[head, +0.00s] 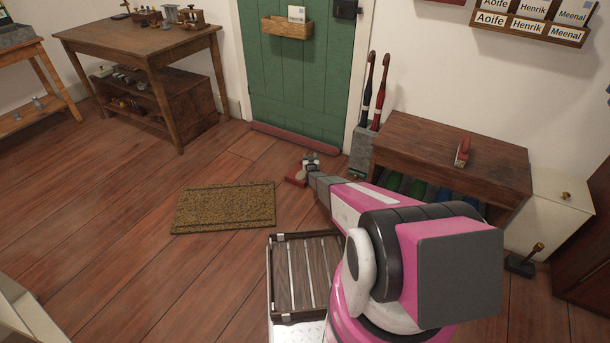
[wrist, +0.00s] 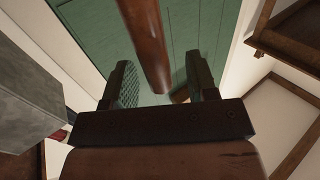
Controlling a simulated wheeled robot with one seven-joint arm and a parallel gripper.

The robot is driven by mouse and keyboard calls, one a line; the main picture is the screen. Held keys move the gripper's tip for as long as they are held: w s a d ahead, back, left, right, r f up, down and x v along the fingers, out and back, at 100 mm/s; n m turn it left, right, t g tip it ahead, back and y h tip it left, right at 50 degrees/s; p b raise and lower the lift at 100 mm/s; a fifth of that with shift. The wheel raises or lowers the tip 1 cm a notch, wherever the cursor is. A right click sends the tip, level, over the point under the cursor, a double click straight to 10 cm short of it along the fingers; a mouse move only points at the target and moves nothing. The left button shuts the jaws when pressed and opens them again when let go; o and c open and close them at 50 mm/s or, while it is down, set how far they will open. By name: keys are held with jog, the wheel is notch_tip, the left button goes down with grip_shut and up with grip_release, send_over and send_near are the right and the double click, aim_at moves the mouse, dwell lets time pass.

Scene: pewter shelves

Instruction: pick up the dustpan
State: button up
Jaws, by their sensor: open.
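What looks like the dustpan (head: 520,264) is a dark, flat-bodied thing with a raised handle. It sits on the floor at the right, in front of the low white cabinet. My gripper (head: 308,166) is far to its left, out past the doormat near the green door, partly hidden by my arm. In the wrist view my gripper (wrist: 158,92) has its two dark fingers apart. A reddish-brown rod (wrist: 147,45) shows between or beyond the fingertips; I cannot tell what it belongs to or whether it touches them.
A wooden bench (head: 450,144) with a red item (head: 462,152) on top stands between my gripper and the white cabinet (head: 548,215). A grey umbrella stand (head: 361,155) is beside the door (head: 300,85). The doormat (head: 225,207) lies on open floor at the left.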

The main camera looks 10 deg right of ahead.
jog(key=shift+w, duration=1.05)
grip_shut()
jog(key=shift+r, duration=0.1)
